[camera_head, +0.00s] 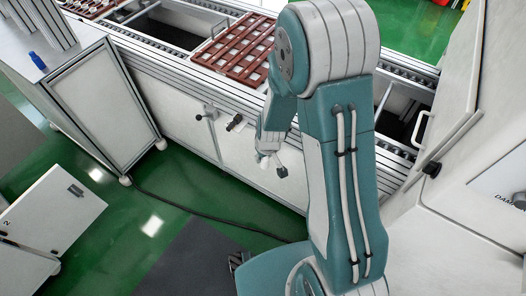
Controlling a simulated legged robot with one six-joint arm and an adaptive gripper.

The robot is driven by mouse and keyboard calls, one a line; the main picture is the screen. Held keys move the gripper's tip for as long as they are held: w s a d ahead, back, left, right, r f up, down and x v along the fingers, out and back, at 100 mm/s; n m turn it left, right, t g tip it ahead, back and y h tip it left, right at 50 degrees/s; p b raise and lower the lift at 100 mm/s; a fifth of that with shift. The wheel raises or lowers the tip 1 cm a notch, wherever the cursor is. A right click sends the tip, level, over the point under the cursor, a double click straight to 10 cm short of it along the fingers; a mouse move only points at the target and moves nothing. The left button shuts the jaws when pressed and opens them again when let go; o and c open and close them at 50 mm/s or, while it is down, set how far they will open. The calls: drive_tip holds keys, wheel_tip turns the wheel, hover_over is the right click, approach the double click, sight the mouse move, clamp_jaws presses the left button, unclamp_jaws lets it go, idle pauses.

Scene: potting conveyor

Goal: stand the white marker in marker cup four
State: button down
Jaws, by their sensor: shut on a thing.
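My gripper (272,166) hangs in front of the conveyor's pale side panel, beyond my teal and white arm. It is small in view and partly hidden by its own wrist. It is shut on a small white thing (263,161), which looks like the white marker, though its outline is hard to make out. I cannot make out marker cup four in this view.
A reddish-brown slatted tray (236,50) lies on the conveyor (165,42) at the back. A small blue object (37,60) is on the white cabinet (92,85) at left. A white cabinet (480,190) stands at right. Green floor (180,185) is open at left.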

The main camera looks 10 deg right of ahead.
drive_tip(key=w+d+f, duration=0.1)
drive_tip(key=w+f, duration=0.2)
drive_tip(key=w, duration=0.1)
drive_tip(key=w+d+f, duration=0.1)
drive_tip(key=w+f, duration=0.2)
drive_tip(key=w, duration=0.1)
drive_tip(key=w+d+f, duration=0.1)
drive_tip(key=w+f, duration=0.2)
drive_tip(key=w, duration=0.2)
drive_tip(key=shift+w+d+f, duration=0.1)
drive_tip(key=shift+d+f, duration=0.1)
drive_tip(key=shift+f, duration=0.15)
drive_tip(key=x, duration=0.3)
drive_tip(key=shift+s+d+f, duration=0.1)
drive_tip(key=shift+s+f, duration=0.1)
drive_tip(key=shift+f, duration=0.05)
drive_tip(key=shift+c, duration=1.8)
unclamp_jaws()
